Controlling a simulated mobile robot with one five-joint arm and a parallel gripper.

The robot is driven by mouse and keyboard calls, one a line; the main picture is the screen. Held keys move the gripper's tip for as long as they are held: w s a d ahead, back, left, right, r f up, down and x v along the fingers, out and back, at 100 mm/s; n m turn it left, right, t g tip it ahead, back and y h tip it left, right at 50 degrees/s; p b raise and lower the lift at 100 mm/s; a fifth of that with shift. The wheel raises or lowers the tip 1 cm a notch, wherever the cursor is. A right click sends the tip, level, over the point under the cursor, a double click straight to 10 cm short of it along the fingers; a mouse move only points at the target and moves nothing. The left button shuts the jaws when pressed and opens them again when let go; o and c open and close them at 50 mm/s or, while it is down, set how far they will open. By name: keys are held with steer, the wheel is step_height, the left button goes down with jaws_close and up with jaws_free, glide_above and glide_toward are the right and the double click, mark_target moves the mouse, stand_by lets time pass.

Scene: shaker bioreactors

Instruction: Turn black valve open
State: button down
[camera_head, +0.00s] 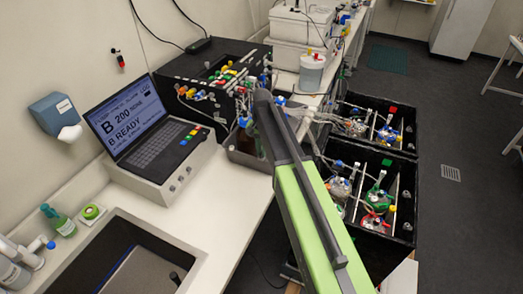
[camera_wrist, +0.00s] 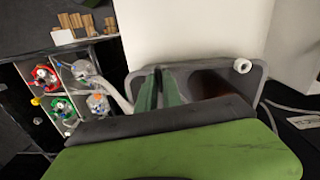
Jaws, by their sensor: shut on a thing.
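A row of small coloured valves (camera_head: 195,93) runs along the black box at the back of the bench. I cannot single out the black valve in either view. My gripper (camera_wrist: 158,74) shows in the wrist view as two green fingers, close together, over a grey metal basin (camera_wrist: 258,78). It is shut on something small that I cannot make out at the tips. In the head view my green and black arm reaches toward the right end of the valve row and hides the gripper.
A laptop (camera_head: 145,127) stands on the bench left of the arm. Black crates (camera_head: 365,235) with bottles and tubing stand to the right; they also show at left in the wrist view (camera_wrist: 45,115). White boxes (camera_head: 298,25) stand behind.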

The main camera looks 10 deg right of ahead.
steer(key=n, duration=1.2)
steer(key=shift+n, duration=2.2)
steer(key=c, duration=1.5)
jaws_free()
